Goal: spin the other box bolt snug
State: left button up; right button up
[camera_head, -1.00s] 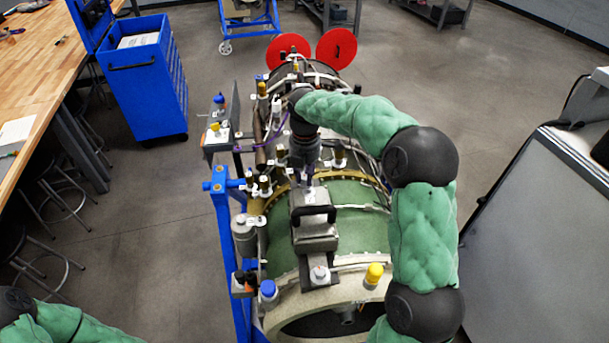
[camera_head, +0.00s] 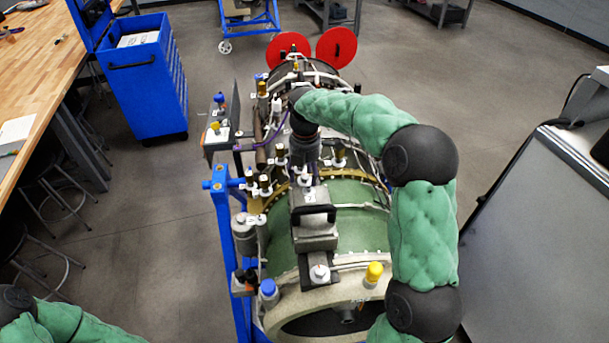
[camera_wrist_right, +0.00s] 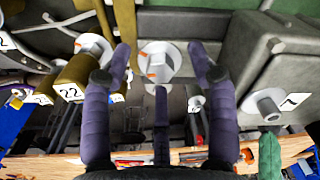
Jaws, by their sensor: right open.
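The grey box (camera_head: 316,236) with a black handle sits on top of the green engine casing in the head view. A bolt with a pale round base (camera_head: 319,273) stands at its near end. My right gripper (camera_head: 304,172) points down at the box's far end. In the right wrist view the gripper (camera_wrist_right: 163,55) is open, with one purple finger on each side of a bolt with a white flange (camera_wrist_right: 158,63). I cannot tell whether the fingers touch it. Another bolt (camera_wrist_right: 268,104), beside a tag 7, is on the grey housing to the right. My left gripper is out of view.
Yellow-capped (camera_head: 374,272) and blue-capped (camera_head: 268,288) fittings stand near the casing's front rim. Bolts, cables and tagged fittings crowd the left side. A blue tool cabinet (camera_head: 148,85) and wooden bench (camera_head: 42,65) are at left; a grey panel (camera_head: 545,235) is at right.

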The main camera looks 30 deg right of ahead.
aim_at(305, 176)
jog(key=shift+r+p, duration=1.95)
jog(key=shift+r, duration=0.5)
